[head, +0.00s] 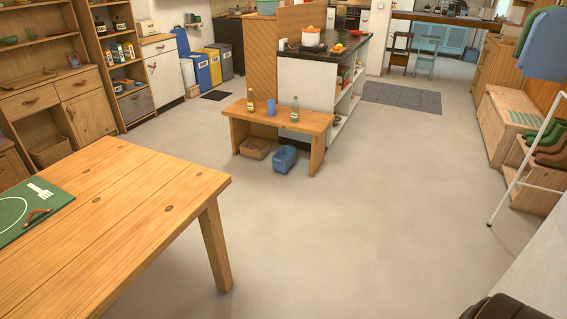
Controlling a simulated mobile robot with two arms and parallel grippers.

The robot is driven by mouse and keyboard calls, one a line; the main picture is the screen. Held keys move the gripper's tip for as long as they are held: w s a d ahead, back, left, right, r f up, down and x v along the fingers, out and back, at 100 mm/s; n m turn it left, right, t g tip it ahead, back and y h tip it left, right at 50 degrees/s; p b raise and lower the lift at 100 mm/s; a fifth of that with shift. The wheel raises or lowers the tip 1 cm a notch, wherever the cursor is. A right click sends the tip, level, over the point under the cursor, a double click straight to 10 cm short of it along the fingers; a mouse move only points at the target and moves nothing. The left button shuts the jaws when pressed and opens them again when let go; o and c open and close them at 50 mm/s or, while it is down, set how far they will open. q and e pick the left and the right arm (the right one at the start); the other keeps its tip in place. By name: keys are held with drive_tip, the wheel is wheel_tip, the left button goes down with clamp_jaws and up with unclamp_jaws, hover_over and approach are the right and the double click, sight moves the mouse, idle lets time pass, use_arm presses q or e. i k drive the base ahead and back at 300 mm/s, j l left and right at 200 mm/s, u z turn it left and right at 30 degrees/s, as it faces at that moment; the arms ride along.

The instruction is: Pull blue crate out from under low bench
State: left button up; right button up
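The low wooden bench (268,114) stands in the middle distance, in front of a kitchen island. The blue crate (284,160) is on the floor under the bench's front edge, right of centre between its legs. A brown crate or basket (255,149) sits to its left under the same bench. On the bench top stand a blue cup (271,107) and two bottles (295,109). Neither gripper shows in the head view. A dark brown rounded shape at the bottom right corner is cut off and I cannot tell what it is.
A large wooden table (120,205) with a green mat (28,211) fills the left foreground, its leg (215,245) reaching the floor. A white slanted rail (520,175) and shoe shelves stand at the right. Open grey floor (380,210) lies between me and the bench.

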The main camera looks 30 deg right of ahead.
sight(284, 158)
drive_tip(key=i+l+z, duration=0.55)
drive_tip(key=i+z, duration=0.25)
drive_tip(key=i+l+z, duration=0.1)
drive_tip(key=i+z, duration=0.7)
drive_tip(key=i+l+u, duration=0.1)
drive_tip(key=i, duration=0.45)
drive_tip(key=i+l+u, duration=0.1)
drive_tip(key=i, duration=0.45)
drive_tip(key=i+l+u, duration=0.15)
drive_tip(key=i, duration=0.4)
drive_tip(key=i+j+u, duration=0.15)
drive_tip(key=i+u, duration=0.55)
drive_tip(key=u, duration=0.15)
drive_tip(key=i+u, duration=0.4)
drive_tip(key=i+j+z, duration=0.1)
drive_tip(key=i, duration=0.25)
drive_tip(key=i+j+z, duration=0.1)
drive_tip(key=i, duration=0.3)
drive_tip(key=i+j+z, duration=0.7)
drive_tip(key=l, duration=0.1)
